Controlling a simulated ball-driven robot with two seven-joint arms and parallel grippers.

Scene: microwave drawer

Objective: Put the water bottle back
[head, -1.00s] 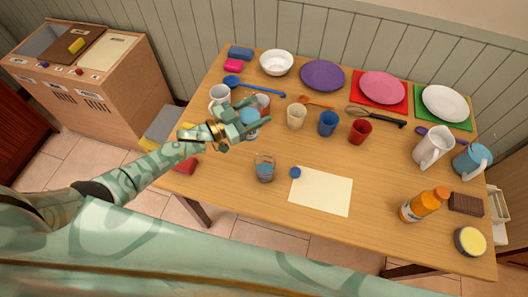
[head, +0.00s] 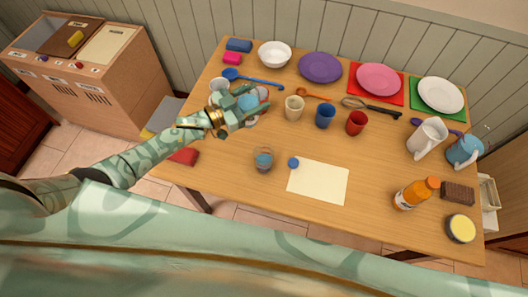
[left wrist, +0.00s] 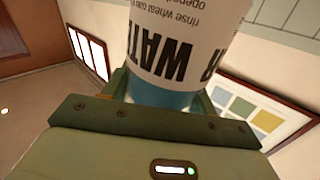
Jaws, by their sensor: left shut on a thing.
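My left gripper (head: 244,106) is shut on the water bottle and holds it near the table's left back part, by the mugs. In the left wrist view the bottle (left wrist: 180,42) has a white label with dark lettering reading "WATER", upside down in the picture, and a blue part sits between the jaws. The bottle's far end is cut off there. My right gripper is not in view.
The wooden table (head: 220,165) holds a white mug (head: 219,85) beside the gripper, cups, plates, a glass (head: 263,160), a paper sheet (head: 318,182), and an orange bottle (head: 416,194). A wooden cabinet (head: 90,90) stands left.

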